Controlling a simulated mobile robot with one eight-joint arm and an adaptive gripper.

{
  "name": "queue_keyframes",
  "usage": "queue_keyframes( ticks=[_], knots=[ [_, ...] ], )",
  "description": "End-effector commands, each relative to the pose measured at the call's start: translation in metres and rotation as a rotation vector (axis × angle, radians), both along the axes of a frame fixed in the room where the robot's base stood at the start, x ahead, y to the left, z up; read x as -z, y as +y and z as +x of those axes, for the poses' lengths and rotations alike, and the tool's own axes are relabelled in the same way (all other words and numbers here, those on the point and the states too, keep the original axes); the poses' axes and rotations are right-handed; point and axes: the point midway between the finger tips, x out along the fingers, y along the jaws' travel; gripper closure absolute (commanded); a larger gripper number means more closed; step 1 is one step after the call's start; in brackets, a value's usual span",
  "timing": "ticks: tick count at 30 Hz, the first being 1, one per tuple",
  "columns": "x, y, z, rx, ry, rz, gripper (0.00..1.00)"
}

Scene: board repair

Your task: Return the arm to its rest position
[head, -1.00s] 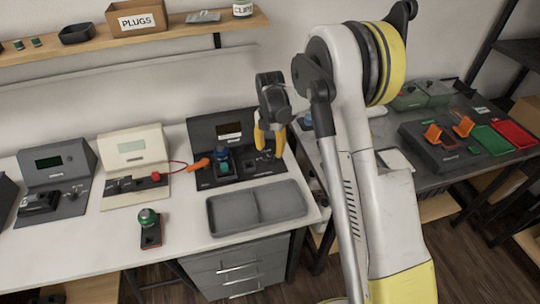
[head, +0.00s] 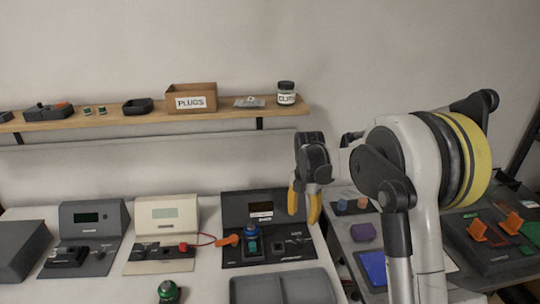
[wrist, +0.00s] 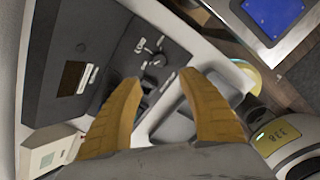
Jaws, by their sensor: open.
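My gripper (head: 304,203) is in the head view, above the right part of the dark tester box (head: 262,209) on the white bench. Its two yellow fingers point down and stand apart, with nothing between them. The wrist view also shows my gripper (wrist: 160,95) with the fingers spread, over the dark box's panel (wrist: 85,60) and its knob. My arm is raised and bent at the right of the head view.
A grey two-part tray (head: 285,290) lies in front of the dark box. A cream box (head: 165,215) and a grey box (head: 92,220) stand to the left. A shelf (head: 215,112) with a PLUGS box (head: 191,98) runs behind.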

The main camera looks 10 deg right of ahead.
Motion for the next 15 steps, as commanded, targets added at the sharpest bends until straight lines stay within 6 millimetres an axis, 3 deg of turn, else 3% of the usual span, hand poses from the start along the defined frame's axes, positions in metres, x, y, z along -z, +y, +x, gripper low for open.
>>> queue_keyframes(
  ticks=[5,9,15],
  knots=[
    [-0.04,0.0,-0.025,0.219,-0.057,0.007,0.52],
    [-0.089,0.0,-0.066,0.561,-0.145,0.044,0.52],
    [-0.136,0.0,-0.137,1.078,-0.258,0.16,0.52]
  ],
)
